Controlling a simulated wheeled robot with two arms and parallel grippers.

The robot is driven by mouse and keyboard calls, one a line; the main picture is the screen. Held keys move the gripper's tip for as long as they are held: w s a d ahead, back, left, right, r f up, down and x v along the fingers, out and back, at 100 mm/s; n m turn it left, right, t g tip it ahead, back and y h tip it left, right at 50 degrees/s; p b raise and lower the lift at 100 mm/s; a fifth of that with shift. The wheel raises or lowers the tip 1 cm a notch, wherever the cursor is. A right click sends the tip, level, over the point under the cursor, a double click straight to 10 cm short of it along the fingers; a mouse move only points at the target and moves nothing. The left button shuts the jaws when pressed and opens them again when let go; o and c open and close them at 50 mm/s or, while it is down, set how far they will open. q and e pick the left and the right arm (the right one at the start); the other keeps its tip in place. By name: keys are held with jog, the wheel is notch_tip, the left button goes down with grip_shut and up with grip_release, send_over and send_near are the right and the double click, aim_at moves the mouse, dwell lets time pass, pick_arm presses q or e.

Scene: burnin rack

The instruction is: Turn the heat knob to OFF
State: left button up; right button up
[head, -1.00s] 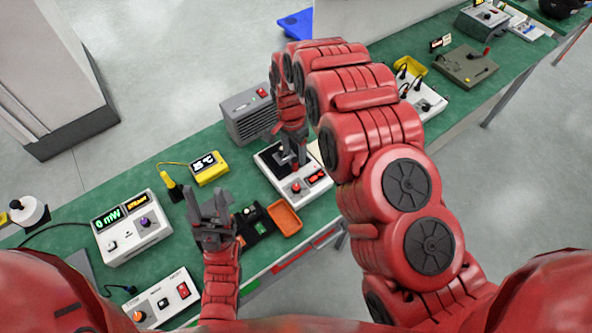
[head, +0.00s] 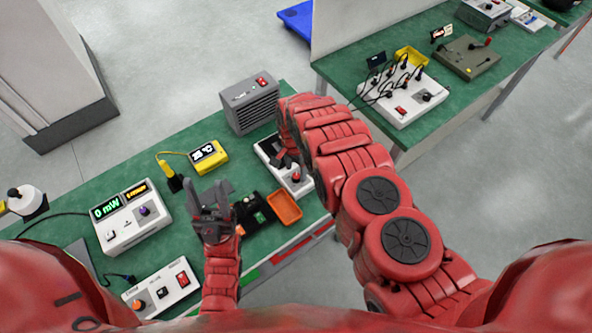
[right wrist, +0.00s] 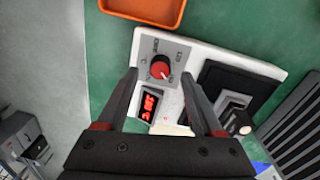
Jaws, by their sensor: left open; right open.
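The heat knob is a red round knob (right wrist: 161,69) on a grey plate of a white control box (right wrist: 205,57). The box also has a red-lit display (right wrist: 148,104) and a dark block. The knob's pointer direction is too small to read surely. In the head view, the knob (head: 296,177) shows just left of my right arm. My right gripper (right wrist: 158,77) is open, its fingers on either side of the knob in the wrist picture; contact cannot be told. It is mostly hidden in the head view. My left gripper (head: 208,188) is open and empty above the bench.
An orange tray (head: 299,210) lies near the box; a grey heater-like unit (head: 250,106) stands behind it. A yellow meter (head: 208,155) and a white power meter (head: 143,227) are further left. A second green bench (head: 345,65) stands beyond a gap.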

aim_at(296, 178)
jog(key=shift+s+f, duration=0.1)
jog(key=shift+f, duration=1.1)
grip_shut()
